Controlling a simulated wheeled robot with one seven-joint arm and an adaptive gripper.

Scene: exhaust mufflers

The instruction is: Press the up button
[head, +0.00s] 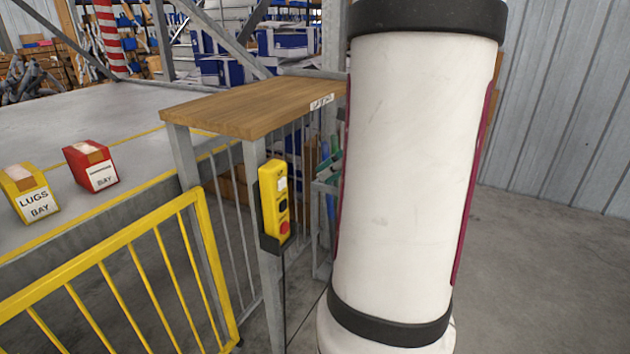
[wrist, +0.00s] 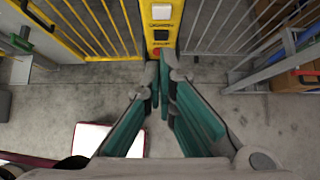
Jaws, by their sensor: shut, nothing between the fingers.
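A yellow control box (head: 269,200) is fixed to a grey post under the wooden-topped stand. It has a white button (head: 282,184) at the top, a black button (head: 283,207) in the middle and a red button (head: 284,228) at the bottom. In the wrist view, the white button (wrist: 162,12) is at the top edge, with the black button (wrist: 161,34) below it. My gripper (wrist: 163,70) is shut and empty, its tips just below the red button in that picture. Contact cannot be told. In the head view, my white arm link hides most of the gripper; some teal finger shows.
A yellow railing (head: 150,260) stands left of the box. The wooden top (head: 255,105) overhangs it. A yellow lugs box (head: 28,195) and a red box (head: 90,167) sit on the grey platform. The floor at right is clear.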

